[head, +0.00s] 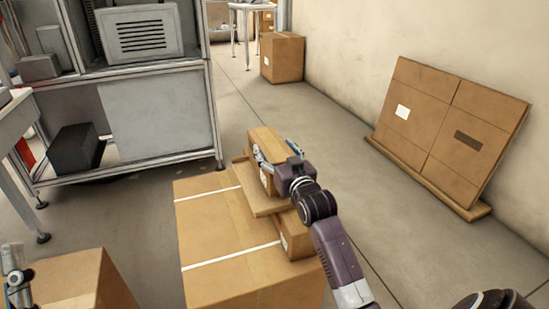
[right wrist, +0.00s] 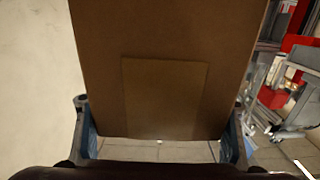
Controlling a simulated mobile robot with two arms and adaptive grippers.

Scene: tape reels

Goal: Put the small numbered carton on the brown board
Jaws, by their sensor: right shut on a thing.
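The small carton (head: 266,137) is held by my right gripper (head: 276,154) over the brown board (head: 257,202) in the head view. A pale label shows on its near side, but no number is readable. In the right wrist view the carton (right wrist: 165,50) fills the space between the blue finger pads. I cannot tell whether its base touches the board. The board lies tilted-looking on top of a large strapped carton (head: 215,235). My left gripper (head: 18,285) shows partly at the lower left edge, and its jaws are unclear.
Another small carton (head: 292,236) sits beside the board on the large carton, partly behind my right arm. A further carton (head: 80,280) stands at lower left. A metal shelf (head: 160,120) is at left; flat cartons (head: 440,125) lean on the right wall. Floor between is clear.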

